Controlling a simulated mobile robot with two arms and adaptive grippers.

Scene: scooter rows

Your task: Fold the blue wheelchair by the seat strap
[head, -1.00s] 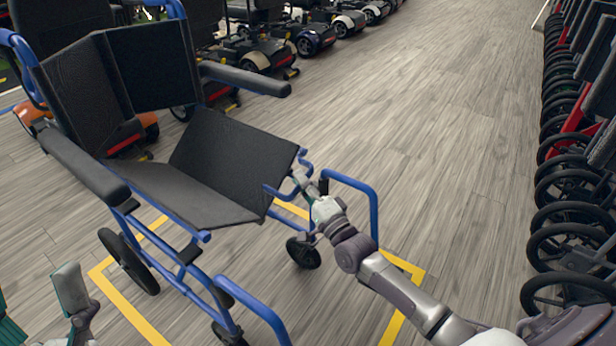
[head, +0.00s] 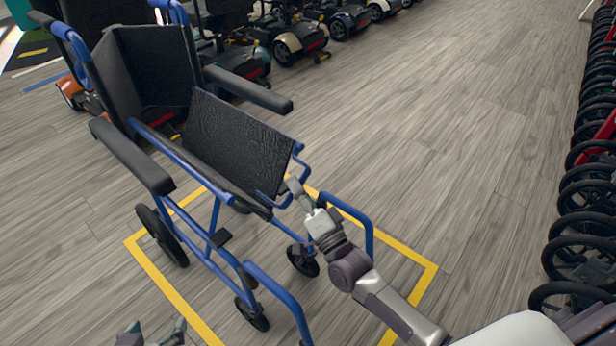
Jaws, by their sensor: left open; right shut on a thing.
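The blue wheelchair (head: 285,292) stands inside a yellow floor outline, with blue tubes, black armrests and a black backrest bent into an angle. Its black seat (head: 238,140) is partly folded, the right panel tilted up steeply and the left panel mostly hidden. My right gripper (head: 296,190) is shut at the seat's front right corner, on a part of the wheelchair. No separate seat strap can be made out there. My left gripper (head: 152,334) is open and empty at the bottom edge, in front of the wheelchair and apart from it, partly cut off.
The yellow outline (head: 405,301) surrounds the wheelchair on the wooden floor. A row of scooters (head: 285,42) stands at the back. Several black wheels (head: 576,235) line the right edge. The floor between the wheelchair and those wheels is clear.

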